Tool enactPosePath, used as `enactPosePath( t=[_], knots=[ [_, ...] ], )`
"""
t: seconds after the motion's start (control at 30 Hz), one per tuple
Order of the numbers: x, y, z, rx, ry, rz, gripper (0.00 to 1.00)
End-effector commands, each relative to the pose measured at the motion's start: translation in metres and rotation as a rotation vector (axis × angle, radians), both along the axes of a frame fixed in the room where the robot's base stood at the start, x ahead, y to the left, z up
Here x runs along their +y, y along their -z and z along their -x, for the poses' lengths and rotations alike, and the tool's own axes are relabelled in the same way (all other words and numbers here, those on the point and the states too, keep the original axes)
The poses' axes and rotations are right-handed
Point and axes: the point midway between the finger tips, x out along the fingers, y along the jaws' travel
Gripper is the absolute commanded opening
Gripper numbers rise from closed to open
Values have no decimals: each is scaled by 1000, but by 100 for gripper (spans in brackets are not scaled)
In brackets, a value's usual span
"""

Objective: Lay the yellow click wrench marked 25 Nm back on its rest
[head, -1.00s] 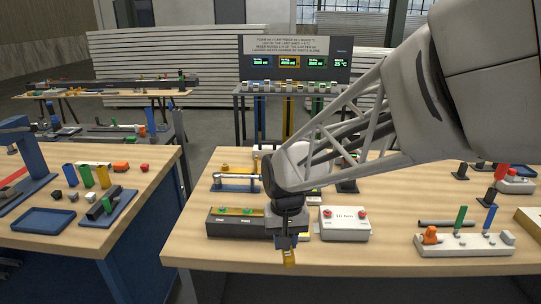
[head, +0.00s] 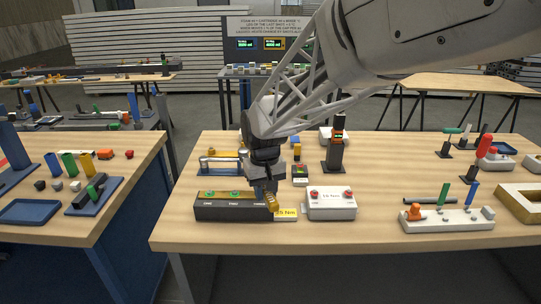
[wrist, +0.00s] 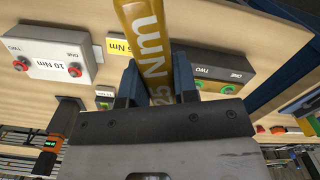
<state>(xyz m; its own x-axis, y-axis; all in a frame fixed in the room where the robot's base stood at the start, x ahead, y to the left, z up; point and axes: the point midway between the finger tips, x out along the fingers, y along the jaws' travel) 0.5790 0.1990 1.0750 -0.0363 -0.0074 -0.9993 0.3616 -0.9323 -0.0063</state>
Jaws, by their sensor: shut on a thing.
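My gripper (head: 266,190) is shut on the yellow click wrench (head: 272,203), over the right end of a dark button box. In the wrist view the wrench (wrist: 143,35) runs between the two blue-grey fingers (wrist: 157,78) and up out of the picture, with "25 Nm" printed along it. In the head view only a short yellow end shows below the fingers; the arm hides the remainder. A yellow label marked 25 Nm (head: 287,214) is just right of the wrench end; the wrist view shows it partly covered (wrist: 118,47). I cannot make out the rest itself.
The dark box (head: 222,208) has green buttons. A white box marked 10 Nm (head: 331,206) with red buttons stands to the right. Behind are a blue stand with a silver bar (head: 219,161) and a black post with an orange band (head: 337,150). The table front (head: 340,236) is clear.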

Motion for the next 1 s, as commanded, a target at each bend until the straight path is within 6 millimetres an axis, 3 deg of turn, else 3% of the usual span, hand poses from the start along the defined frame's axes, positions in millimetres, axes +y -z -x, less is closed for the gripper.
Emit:
enactPosePath(
  t=[1.0],
  knots=[
    [30, -17, -168, -7, -398, 5, 0]
  ],
)
